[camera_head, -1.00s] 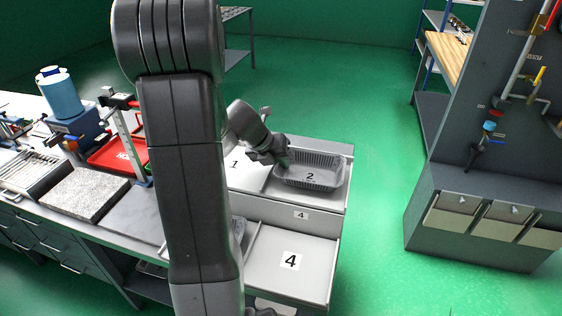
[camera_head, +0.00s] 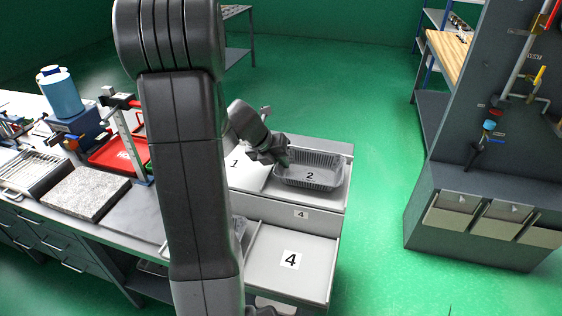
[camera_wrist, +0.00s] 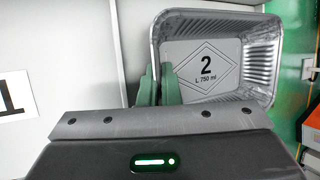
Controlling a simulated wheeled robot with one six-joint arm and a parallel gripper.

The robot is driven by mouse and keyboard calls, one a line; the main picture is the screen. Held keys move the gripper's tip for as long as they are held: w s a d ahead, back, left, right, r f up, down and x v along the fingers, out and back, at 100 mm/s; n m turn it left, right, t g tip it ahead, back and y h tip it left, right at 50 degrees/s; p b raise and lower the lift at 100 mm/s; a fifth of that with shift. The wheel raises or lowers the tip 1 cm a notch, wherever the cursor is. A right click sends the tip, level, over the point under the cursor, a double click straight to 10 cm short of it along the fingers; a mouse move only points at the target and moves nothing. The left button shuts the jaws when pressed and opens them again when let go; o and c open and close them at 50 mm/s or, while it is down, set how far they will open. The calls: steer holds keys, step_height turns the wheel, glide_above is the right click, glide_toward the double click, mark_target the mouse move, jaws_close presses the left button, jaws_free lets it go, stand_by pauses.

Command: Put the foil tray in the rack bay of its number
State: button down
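The foil tray (camera_head: 330,177) is a silver, ribbed tray with a label "2" on its floor. It is in the upper right bay of the rack (camera_head: 338,203), to the right of the floor area marked "1" (camera_head: 236,178). My gripper (camera_head: 283,158) is at the tray's left side. In the wrist view my green fingertips (camera_wrist: 158,86) are close together on either side of the left wall of the foil tray (camera_wrist: 262,55), pinching it. I cannot tell whether the tray's base touches the bay floor.
A lower bay floor marked "4" (camera_head: 290,260) is empty in front. My arm hides the rack's left part. A red tray (camera_head: 115,155), a blue container (camera_head: 60,96) and a granite slab (camera_head: 88,193) are on the bench at left. A grey cabinet (camera_head: 480,225) stands at right across open green floor.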

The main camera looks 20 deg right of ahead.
steer(key=shift+f, duration=0.15)
steer(key=c, duration=1.6)
jaws_free()
steer(key=shift+o, duration=0.2)
steer(key=v, duration=1.4)
steer(key=x, duration=1.4)
